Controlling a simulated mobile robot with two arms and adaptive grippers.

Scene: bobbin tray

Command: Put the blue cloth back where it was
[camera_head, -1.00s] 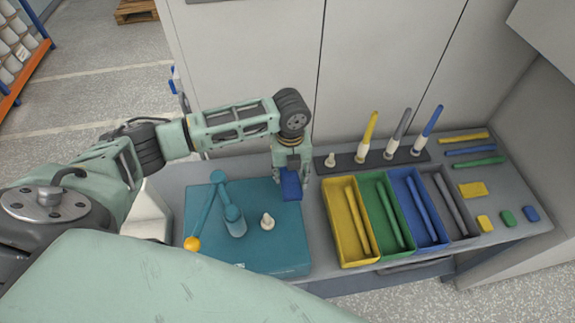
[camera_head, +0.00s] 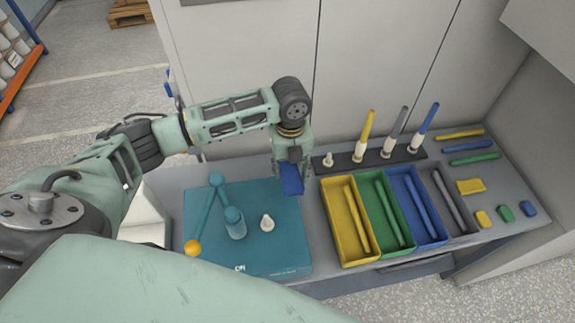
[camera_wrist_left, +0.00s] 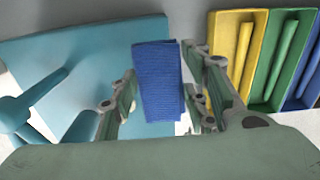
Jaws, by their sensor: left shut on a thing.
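The blue cloth (camera_head: 292,183) is a small folded piece held in my left gripper (camera_head: 290,170). In the left wrist view the cloth (camera_wrist_left: 158,82) hangs between the two fingers of the left gripper (camera_wrist_left: 165,105), above the right part of the teal board (camera_wrist_left: 75,40). In the head view the gripper points down over the back right corner of the teal board (camera_head: 275,258); I cannot tell whether the cloth touches it. My right gripper is not in view.
The board carries a teal jointed post (camera_head: 234,225), an orange ball (camera_head: 192,247) and a white bobbin (camera_head: 267,223). To the right stand yellow (camera_head: 335,215), green (camera_head: 383,228), blue and grey bins. Behind them is a dark rack (camera_head: 340,165) with upright tools. Coloured rods and blocks lie at far right.

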